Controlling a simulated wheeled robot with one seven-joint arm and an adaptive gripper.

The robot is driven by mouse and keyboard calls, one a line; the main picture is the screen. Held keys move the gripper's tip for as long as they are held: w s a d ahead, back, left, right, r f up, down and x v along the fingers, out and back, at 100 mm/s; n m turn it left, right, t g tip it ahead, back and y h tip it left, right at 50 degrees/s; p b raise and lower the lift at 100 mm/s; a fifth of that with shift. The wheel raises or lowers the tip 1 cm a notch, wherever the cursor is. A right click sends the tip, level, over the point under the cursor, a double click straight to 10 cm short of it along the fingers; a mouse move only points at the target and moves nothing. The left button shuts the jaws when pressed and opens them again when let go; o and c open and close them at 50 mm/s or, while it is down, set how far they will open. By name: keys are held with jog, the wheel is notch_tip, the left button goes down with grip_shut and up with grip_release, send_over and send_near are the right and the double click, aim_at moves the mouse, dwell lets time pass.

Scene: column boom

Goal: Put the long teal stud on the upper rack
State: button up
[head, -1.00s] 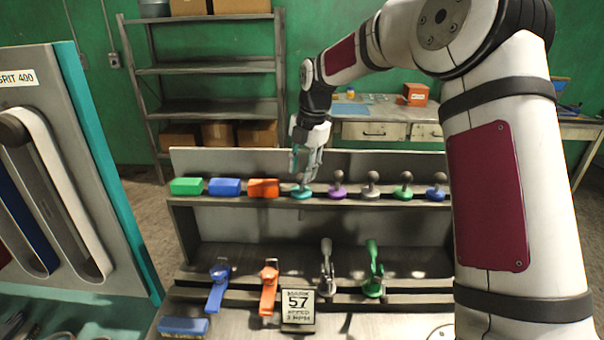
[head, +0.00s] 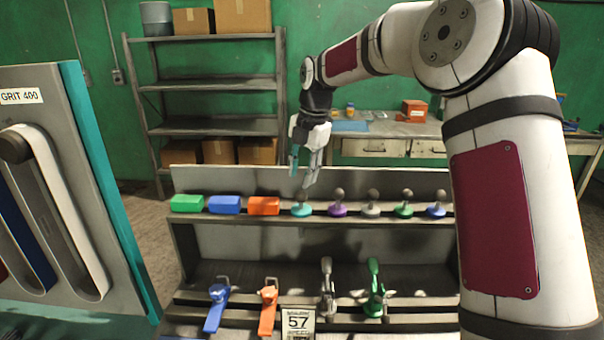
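The teal stud (head: 302,210) stands upright on the upper rack (head: 400,224), between the orange block and the purple stud. Its round teal base shows, and its top is close below my fingers. My gripper (head: 303,180) points down just above the stud, with a small gap to its base. Its fingers look parted, with nothing seen held between them.
Green (head: 187,203), blue (head: 225,204) and orange (head: 264,205) blocks stand left of the stud. Purple (head: 338,209), grey, green and blue studs stand right of it. Clamps (head: 375,290) line the lower rack. A sanding panel (head: 75,110) stands at left.

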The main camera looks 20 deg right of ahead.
jog(key=shift+o, duration=0.4)
jog(key=o, duration=0.5)
jog(key=shift+c, duration=0.2)
